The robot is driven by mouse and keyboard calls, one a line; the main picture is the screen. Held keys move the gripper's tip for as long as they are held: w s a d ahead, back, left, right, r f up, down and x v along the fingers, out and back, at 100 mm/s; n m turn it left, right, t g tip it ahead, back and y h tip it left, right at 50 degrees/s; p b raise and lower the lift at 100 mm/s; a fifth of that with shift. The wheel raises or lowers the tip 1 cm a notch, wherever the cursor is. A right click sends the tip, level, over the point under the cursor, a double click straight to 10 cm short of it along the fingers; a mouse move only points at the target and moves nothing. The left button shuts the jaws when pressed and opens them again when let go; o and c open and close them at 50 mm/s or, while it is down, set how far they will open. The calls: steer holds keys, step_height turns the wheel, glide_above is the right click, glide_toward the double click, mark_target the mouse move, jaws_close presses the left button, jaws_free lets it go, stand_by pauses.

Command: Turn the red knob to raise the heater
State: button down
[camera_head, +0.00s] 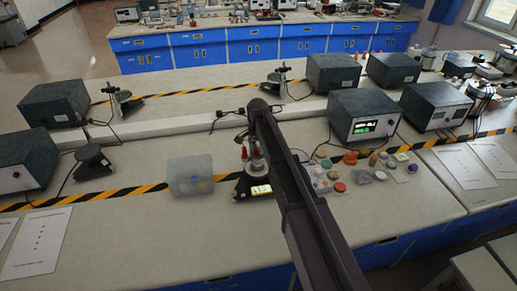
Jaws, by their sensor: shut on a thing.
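The heater apparatus stands on the bench at the centre, with a dark base (243,187) and a small lit yellow display (261,190). A small red knob (244,153) shows on the left side of its upright part. My dark arm reaches up from the lower right and covers the apparatus's right side. My gripper (253,143) is at the arm's far end, close beside the red part, and is shut on it. The fingertips are small and partly hidden by the arm, so their exact hold on the knob is hard to see.
A translucent box (189,175) stands left of the apparatus. A power unit with a green display (362,117) stands to the right. Several small jars and lids (339,187) lie right of my arm. Striped tape (110,194) crosses the bench, and the front left bench is mostly clear.

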steer(key=n, duration=1.1)
steer(key=shift+n, duration=0.4)
steer(key=n, duration=1.1)
steer(key=shift+c, duration=1.7)
jaws_free()
steer(key=shift+a, duration=0.1)
